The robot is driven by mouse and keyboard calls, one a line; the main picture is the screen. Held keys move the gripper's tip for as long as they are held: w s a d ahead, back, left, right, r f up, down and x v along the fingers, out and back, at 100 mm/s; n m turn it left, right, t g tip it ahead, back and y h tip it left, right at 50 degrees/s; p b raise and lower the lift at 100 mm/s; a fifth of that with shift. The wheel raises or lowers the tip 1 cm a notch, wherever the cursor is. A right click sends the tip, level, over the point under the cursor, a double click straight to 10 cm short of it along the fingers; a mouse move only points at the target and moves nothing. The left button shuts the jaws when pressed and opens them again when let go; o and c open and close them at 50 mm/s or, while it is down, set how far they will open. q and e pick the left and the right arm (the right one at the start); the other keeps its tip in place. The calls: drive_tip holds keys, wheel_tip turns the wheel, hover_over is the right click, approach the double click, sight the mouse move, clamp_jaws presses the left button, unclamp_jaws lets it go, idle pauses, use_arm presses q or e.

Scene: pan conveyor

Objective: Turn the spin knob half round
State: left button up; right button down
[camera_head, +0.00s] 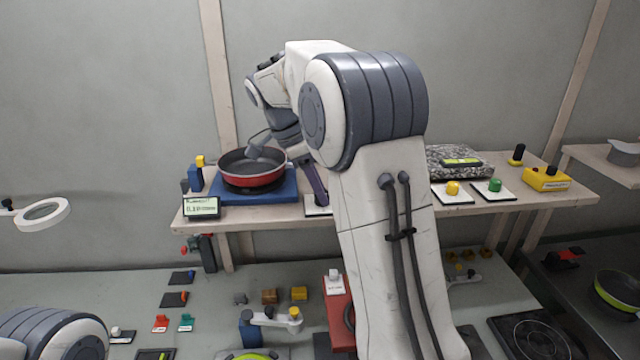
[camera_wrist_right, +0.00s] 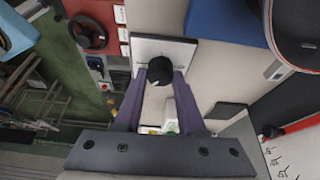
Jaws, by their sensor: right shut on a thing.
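A black knob (camera_wrist_right: 153,70) stands on a white square plate (camera_wrist_right: 178,50) in the right wrist view. The two purple fingers of my right gripper (camera_wrist_right: 159,78) are on either side of it, shut on it. In the head view my right gripper (camera_head: 317,187) reaches down to the same white plate (camera_head: 313,210), right of the red pan. The knob itself is hidden there, and no label or pointer mark on it is readable. My left gripper is out of view; only part of my left arm shows at the bottom left.
A red pan (camera_head: 240,180) sits on a blue base (camera_head: 225,198) beside my right gripper. A small display (camera_head: 201,207) stands at the shelf's front left. Yellow (camera_head: 453,188) and green (camera_head: 495,185) knobs are further right. My right arm hides the middle of the shelf.

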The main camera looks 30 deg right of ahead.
drive_tip(key=m+g+p, duration=0.1)
drive_tip(key=m, duration=0.1)
drive_tip(key=m+y+p, duration=0.1)
drive_tip(key=m+p, duration=0.1)
drive_tip(key=m, duration=0.1)
drive_tip(key=shift+w+d+r+m+g, duration=0.1)
drive_tip(key=shift+d+r+m+g, duration=0.05)
drive_tip(key=shift+m+g, duration=0.2)
drive_tip(key=shift+d+m+g+y+p, duration=0.1)
drive_tip(key=shift+m+g+y+p, duration=0.15)
drive_tip(key=shift+m+y+p, duration=0.5)
drive_tip(key=shift+m+g+y+p, duration=0.15)
drive_tip(key=shift+m+g+p, duration=0.05)
drive_tip(key=shift+m, duration=0.9)
drive_tip(key=shift+f, duration=0.2)
drive_tip(key=c, duration=0.5)
unclamp_jaws()
drive_tip(key=shift+r, duration=0.1)
